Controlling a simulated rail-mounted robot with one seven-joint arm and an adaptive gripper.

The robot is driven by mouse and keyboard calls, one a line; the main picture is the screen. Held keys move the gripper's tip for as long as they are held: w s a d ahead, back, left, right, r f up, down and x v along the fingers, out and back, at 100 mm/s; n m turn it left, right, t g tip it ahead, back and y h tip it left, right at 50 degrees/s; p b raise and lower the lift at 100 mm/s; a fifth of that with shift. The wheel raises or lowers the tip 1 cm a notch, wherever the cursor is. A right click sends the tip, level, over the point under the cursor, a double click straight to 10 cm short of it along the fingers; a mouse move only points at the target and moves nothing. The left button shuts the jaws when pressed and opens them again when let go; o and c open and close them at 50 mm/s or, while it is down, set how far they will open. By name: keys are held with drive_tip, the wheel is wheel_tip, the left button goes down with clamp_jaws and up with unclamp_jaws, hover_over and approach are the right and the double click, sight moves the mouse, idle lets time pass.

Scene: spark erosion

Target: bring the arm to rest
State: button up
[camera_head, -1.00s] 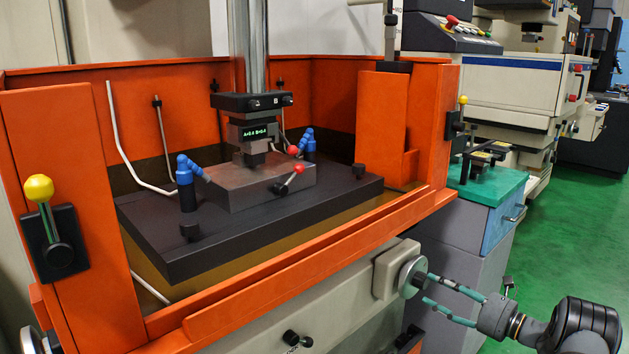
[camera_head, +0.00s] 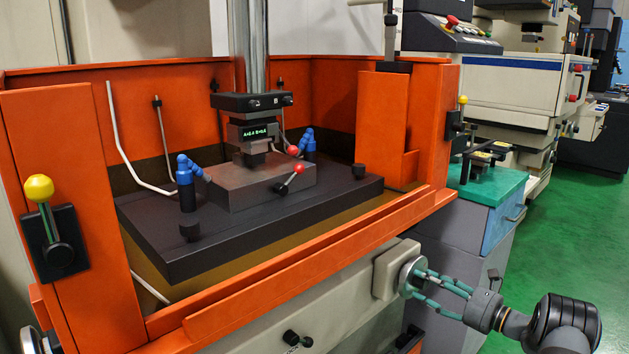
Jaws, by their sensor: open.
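My gripper (camera_head: 411,284) is at the lower right in the head view, with its teal fingers spread. The fingertips are beside the round metal handwheel (camera_head: 411,274) on the front of the machine; I cannot tell whether they touch it. My arm reaches in from the bottom right corner. Nothing shows held between the fingers.
The orange tank (camera_head: 300,295) of the erosion machine stands to the left, with a dark table (camera_head: 240,240) inside. A grey cabinet with a teal top (camera_head: 490,187) stands behind my gripper. Green floor (camera_head: 580,240) is clear to the right.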

drive_tip(key=shift+c, duration=0.5)
drive_tip(key=c, duration=1.1)
drive_tip(key=o, duration=1.2)
drive_tip(key=shift+s+d, duration=0.1)
drive_tip(key=shift+b+v, duration=0.3)
drive_tip(key=shift+v, duration=4.7)
drive_tip(key=x, duration=0.9)
drive_tip(key=shift+p, duration=0.3)
